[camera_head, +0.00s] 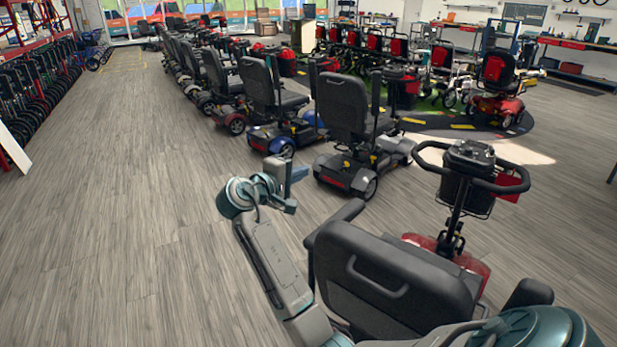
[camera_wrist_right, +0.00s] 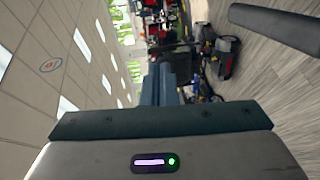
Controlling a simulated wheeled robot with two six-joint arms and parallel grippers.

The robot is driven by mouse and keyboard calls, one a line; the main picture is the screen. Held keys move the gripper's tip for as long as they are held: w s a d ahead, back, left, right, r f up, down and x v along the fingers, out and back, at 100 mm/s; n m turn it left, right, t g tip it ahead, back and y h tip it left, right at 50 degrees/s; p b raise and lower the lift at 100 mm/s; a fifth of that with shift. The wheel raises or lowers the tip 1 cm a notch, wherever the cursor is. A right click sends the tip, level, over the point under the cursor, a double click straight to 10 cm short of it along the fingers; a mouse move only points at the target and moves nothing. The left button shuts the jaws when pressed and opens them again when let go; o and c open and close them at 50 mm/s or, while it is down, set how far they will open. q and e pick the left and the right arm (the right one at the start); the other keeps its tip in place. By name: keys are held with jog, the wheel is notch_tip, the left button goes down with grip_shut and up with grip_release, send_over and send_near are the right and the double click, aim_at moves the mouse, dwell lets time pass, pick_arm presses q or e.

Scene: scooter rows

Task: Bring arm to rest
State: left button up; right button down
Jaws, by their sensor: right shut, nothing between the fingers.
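My right gripper (camera_head: 299,173) is raised above the grey wood-look floor, left of the nearest scooter's seat in the head view. Its fingers are together with nothing between them. They also show as blue-grey fingers side by side in the right wrist view (camera_wrist_right: 161,82). My right arm reaches from the bottom of the head view up to the gripper, passing left of the seat. My left gripper is in neither view.
The nearest scooter has a black seat (camera_head: 385,275) close to my arm; one armrest (camera_head: 335,226) lies just right of it. Its tiller (camera_head: 470,165) stands beyond. A row of scooters (camera_head: 345,120) runs to the back. Floor at left (camera_head: 110,220) is clear.

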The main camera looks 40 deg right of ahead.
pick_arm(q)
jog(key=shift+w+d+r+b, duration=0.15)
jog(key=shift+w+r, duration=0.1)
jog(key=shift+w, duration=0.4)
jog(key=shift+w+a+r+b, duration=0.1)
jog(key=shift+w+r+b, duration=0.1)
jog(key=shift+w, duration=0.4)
pick_arm(e)
jog(key=a, duration=0.1)
jog(key=a+r, duration=0.1)
jog(key=a, duration=0.1)
jog(key=s+a+r, duration=0.1)
jog(key=shift+a+r, duration=0.15)
jog(key=shift+r, duration=0.05)
jog(key=shift+w, duration=0.1)
